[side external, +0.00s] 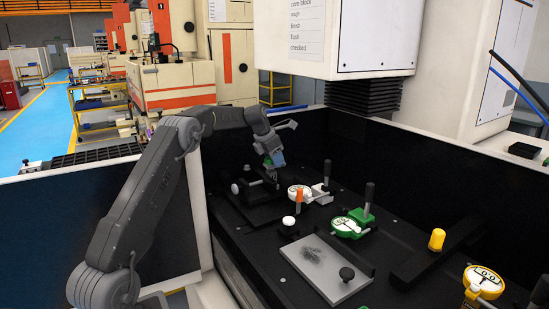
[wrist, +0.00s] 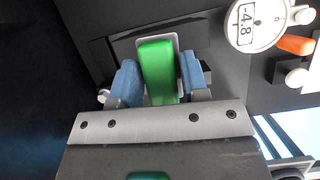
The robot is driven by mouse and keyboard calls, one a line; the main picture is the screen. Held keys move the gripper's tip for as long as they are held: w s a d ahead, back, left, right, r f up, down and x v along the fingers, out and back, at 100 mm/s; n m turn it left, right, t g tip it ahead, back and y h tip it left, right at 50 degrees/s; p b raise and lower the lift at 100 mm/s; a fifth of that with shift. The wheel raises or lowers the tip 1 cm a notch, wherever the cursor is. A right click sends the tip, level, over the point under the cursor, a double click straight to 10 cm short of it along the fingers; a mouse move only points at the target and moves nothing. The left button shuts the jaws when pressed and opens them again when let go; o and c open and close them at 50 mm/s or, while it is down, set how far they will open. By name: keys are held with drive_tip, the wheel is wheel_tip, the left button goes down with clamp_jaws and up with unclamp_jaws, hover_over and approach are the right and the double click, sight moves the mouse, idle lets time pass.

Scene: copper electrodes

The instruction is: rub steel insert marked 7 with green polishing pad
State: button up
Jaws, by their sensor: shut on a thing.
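My gripper (side external: 275,160) is at the far left part of the black work surface, low over a dark fixture. In the wrist view its blue fingertips (wrist: 158,82) are closed on the sides of a green polishing pad (wrist: 158,65). In the wrist view a pale metal piece (wrist: 174,41) shows around the pad's far end. It may be the steel insert, but the pad covers most of it and no 7 is readable. I cannot tell whether the pad touches it.
White (side external: 299,191), green (side external: 347,227) and yellow (side external: 484,281) dial gauges stand to the right. A grey plate (side external: 335,285) with dark marks lies in front. A black bar with a yellow knob (side external: 437,239) is at the right. Dark walls enclose the surface.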

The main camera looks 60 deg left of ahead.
sight(266, 159)
drive_tip(key=shift+f, duration=0.85)
drive_tip(key=shift+s, duration=1.2)
drive_tip(key=shift+w+f, duration=0.15)
drive_tip(key=shift+w, duration=1.05)
drive_tip(key=shift+s, duration=1.2)
drive_tip(key=shift+w, duration=1.15)
drive_tip(key=shift+s+r, duration=0.2)
drive_tip(key=shift+s, duration=0.95)
drive_tip(key=shift+w+f, duration=0.2)
drive_tip(key=shift+w, duration=1)
